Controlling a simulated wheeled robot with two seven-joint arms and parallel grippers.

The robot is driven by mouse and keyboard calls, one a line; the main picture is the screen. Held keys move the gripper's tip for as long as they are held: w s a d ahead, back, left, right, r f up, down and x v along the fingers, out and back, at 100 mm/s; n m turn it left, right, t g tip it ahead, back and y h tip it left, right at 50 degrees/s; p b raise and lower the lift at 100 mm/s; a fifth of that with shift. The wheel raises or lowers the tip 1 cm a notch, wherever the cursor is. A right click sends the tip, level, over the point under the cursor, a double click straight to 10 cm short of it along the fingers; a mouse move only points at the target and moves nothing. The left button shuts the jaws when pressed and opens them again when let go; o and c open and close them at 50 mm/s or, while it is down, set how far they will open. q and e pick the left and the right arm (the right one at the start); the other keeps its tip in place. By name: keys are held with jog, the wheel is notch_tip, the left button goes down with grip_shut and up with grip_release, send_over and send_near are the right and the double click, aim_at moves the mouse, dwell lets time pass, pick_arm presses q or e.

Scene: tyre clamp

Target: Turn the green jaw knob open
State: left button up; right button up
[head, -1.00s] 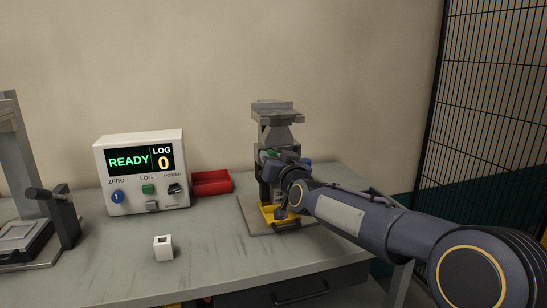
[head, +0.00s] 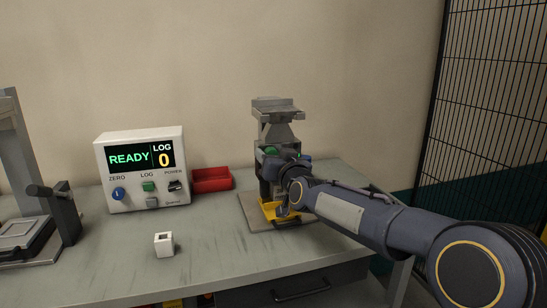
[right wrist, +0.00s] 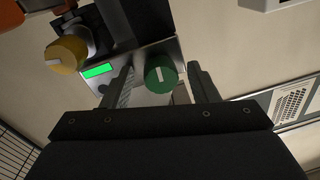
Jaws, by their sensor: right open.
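The clamp (head: 277,128) is a grey metal stand at the back right of the bench. My right gripper is at its front, with the fingers mostly hidden in the head view behind my own wrist. In the right wrist view the green jaw knob (right wrist: 160,73) is round with a white pointer line. It lies between the two open fingers of my right gripper (right wrist: 163,84), with a gap visible at each side. I cannot tell how deep the fingers reach along it. A bit of green shows in the head view too. My left gripper is not in view.
A yellow knob (right wrist: 66,55) and a lit green panel (right wrist: 97,71) sit beside the green knob. A white READY display box (head: 142,170), a red bin (head: 211,180) and a small white block (head: 164,244) stand left of the clamp. A wire fence (head: 495,110) is at right.

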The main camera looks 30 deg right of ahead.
jog(key=s+a, duration=0.1)
jog(key=s, duration=0.6)
jog(key=shift+s+a, duration=0.15)
jog(key=shift+s, duration=0.2)
jog(key=shift+f, duration=0.15)
jog(key=s+a+f+n+g+y, duration=0.15)
jog(key=s+a+f+g, duration=0.3)
jog(key=s+f, duration=0.45)
jog(key=s+a+f+g+y, duration=0.35)
jog(key=s+a+f, duration=0.3)
jog(key=s, duration=0.45)
jog(key=s+a+f+n+g+y, duration=0.15)
jog(key=s+a+f+g, duration=0.3)
jog(key=s+f, duration=0.45)
notch_tip(320, 180, up, 16)
jog(key=p, duration=1.5)
jog(key=shift+s+f, duration=0.25)
jog(key=shift+s, duration=0.05)
jog(key=shift+d, duration=0.1)
